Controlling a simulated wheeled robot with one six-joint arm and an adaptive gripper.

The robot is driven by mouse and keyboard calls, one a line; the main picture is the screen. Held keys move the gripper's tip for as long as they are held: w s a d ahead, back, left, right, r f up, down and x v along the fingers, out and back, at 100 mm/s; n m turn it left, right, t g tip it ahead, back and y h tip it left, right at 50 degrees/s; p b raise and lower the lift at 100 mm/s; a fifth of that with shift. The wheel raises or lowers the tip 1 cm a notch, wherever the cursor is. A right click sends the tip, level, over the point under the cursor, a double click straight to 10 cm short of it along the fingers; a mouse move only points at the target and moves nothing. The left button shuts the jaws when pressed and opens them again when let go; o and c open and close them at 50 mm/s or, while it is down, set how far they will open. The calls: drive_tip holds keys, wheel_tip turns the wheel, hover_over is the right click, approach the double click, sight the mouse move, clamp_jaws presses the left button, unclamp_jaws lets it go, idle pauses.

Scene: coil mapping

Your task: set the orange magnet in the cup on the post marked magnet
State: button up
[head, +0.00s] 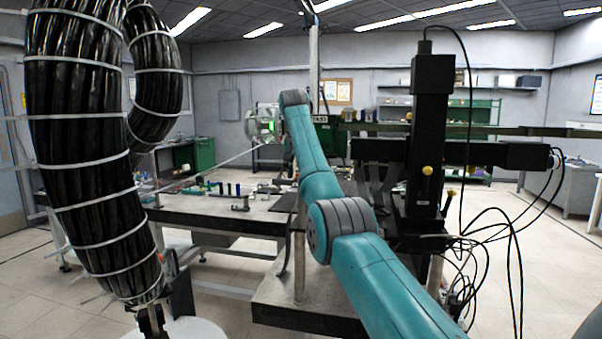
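I cannot make out the orange magnet, the cup or the post marked magnet in the head view. My teal arm reaches up and away from the lower right to a pale grey wrist part near the picture's middle. No gripper fingers show there, so I cannot see whether they hold anything.
A tall black stage (430,140) with a side arm and loose cables (510,225) stands right of my arm. Thick black banded hoses (85,150) fill the left. A thin rod (225,160) slants above the table. Open floor (560,270) shows at right.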

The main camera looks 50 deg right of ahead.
drive_tip(key=shift+r, duration=0.1)
drive_tip(key=v, duration=1.2)
drive_tip(key=shift+a, duration=0.1)
